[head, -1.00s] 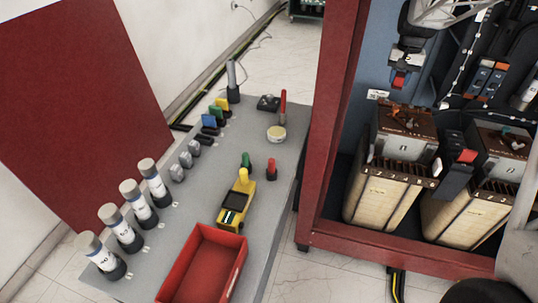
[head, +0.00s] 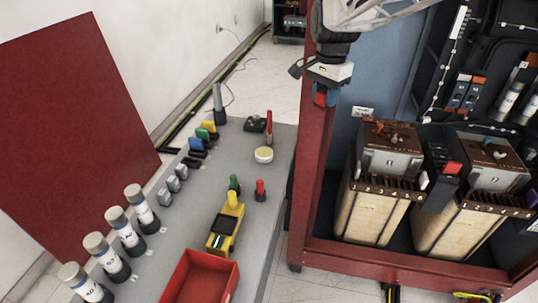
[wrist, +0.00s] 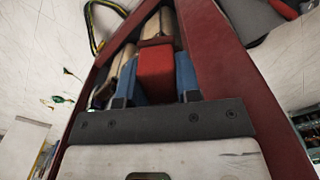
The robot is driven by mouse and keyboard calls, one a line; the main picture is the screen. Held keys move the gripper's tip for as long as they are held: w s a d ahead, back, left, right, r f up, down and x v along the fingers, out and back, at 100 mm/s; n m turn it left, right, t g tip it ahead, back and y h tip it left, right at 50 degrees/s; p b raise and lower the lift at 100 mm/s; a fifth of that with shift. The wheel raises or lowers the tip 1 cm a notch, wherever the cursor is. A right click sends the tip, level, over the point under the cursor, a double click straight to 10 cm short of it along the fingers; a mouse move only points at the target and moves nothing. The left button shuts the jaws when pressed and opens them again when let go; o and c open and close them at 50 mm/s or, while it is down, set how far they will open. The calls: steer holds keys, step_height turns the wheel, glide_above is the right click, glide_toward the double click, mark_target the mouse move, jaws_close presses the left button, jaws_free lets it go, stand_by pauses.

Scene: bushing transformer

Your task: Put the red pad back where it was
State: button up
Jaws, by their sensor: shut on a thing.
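My gripper (head: 326,96) is high up, in front of the cabinet's left red post in the head view. It is shut on the red pad (wrist: 157,68), which sits between the blue fingers in the wrist view. In the head view the pad (head: 320,99) shows only as a small red patch, partly hidden by a finger. The pad is held in the air, apart from the grey table. On the table stands a row of small coloured pads: yellow (head: 209,126), green (head: 203,135) and blue (head: 196,144), with dark ones in front.
The grey table (head: 178,220) also holds a red bin (head: 205,280), a yellow meter (head: 222,235), green and red-topped items, a round tin (head: 263,154) and several cylinders (head: 145,208). The open red cabinet (head: 330,255) with fuse boxes stands right. A floor gap separates it from the table.

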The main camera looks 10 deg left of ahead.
steer(key=a+m, duration=0.1)
steer(key=a, duration=0.3)
steer(key=m, duration=1)
glide_above(257, 175)
step_height(257, 175, down, 25)
steer(key=shift+r, duration=0.2)
steer(key=shift+f, duration=0.1)
steer(key=shift+f, duration=3.05)
steer(key=shift+f, duration=1.85)
steer(key=shift+f, duration=0.15)
